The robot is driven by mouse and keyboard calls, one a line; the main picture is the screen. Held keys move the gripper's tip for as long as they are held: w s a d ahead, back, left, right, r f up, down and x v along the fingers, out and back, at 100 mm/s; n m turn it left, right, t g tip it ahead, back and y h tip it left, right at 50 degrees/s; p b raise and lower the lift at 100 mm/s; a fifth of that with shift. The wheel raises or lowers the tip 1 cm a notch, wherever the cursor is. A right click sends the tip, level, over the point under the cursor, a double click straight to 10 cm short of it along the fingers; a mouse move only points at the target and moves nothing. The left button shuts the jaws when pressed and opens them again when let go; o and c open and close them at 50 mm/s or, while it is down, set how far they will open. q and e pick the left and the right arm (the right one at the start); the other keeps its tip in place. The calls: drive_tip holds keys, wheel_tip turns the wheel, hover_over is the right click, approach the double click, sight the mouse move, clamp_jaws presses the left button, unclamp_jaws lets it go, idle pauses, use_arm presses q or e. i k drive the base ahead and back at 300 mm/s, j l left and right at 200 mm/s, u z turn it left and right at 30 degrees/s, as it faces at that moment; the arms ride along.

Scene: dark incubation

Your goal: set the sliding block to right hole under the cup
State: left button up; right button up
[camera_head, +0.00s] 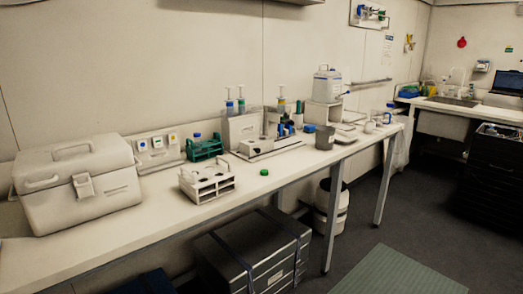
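A small dark grey cup (324,138) stands upright on the bench toward the right, in front of a white stand. A low pale device (262,153) lies left of it, with a small grey block-shaped part (271,127) standing at its back. I cannot tell at this size which part is the sliding block, and no right hole can be made out. Whether the cup has anything under it is hidden. Neither of my grippers is in view.
The long bench (130,232) holds a large pale cooler box (78,185), a green rack (205,148), a white rack (207,182) and a green cap (264,172). A white canister (327,85) stands behind the cup. The front bench strip is mostly clear. A dark metal case (255,255) sits below.

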sight(250, 148)
drive_tip(key=i+l+u, duration=0.15)
drive_tip(key=i, duration=0.3)
drive_tip(key=i+l+u, duration=0.15)
drive_tip(key=i, duration=0.25)
